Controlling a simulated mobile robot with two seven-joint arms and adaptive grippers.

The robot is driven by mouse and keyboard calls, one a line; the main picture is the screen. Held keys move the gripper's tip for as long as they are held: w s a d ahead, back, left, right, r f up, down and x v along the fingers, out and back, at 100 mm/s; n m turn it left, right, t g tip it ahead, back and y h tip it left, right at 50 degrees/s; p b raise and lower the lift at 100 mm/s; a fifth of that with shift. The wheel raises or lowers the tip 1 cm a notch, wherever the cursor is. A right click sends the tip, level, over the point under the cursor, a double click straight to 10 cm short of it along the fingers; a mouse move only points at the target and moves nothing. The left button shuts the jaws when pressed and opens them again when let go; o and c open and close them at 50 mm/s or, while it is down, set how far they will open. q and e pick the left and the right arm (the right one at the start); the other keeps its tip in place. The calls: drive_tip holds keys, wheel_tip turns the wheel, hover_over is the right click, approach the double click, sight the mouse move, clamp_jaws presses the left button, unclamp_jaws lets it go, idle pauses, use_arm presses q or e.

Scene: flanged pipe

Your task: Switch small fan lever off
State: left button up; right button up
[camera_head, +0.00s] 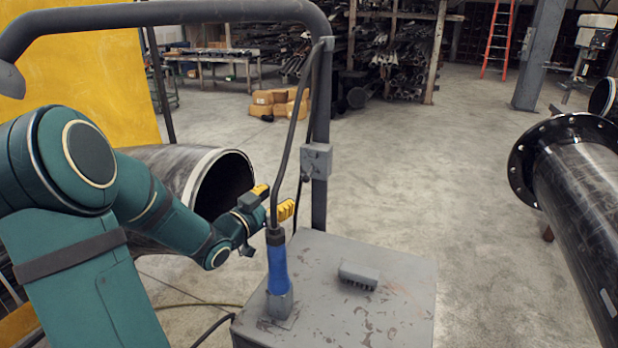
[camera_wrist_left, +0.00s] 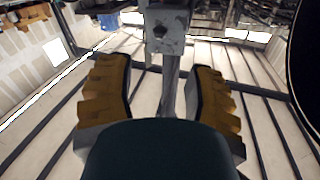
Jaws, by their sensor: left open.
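A small grey switch box (camera_head: 316,160) is fixed to the upright post of the metal frame. In the left wrist view the box (camera_wrist_left: 166,44) shows at the top centre, with a small dark knob on its face; I cannot tell the lever's position. My left gripper (camera_head: 273,201) has yellow finger pads and is open and empty, below and left of the box in the head view. In the left wrist view its fingers (camera_wrist_left: 161,78) stand apart on both sides of the post, with the box beyond them. My right gripper is not in view.
The thick frame tube (camera_head: 170,14) arches overhead. A large pipe (camera_head: 170,175) lies behind my arm; a flanged pipe (camera_head: 585,190) is at right.

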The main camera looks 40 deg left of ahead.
sight(304, 180)
use_arm(q)
drive_tip(key=w, duration=0.4)
drive_tip(key=w+b, duration=0.1)
drive_tip(key=w, duration=0.3)
drive_tip(key=w+a+b, duration=0.1)
drive_tip(key=w, duration=0.3)
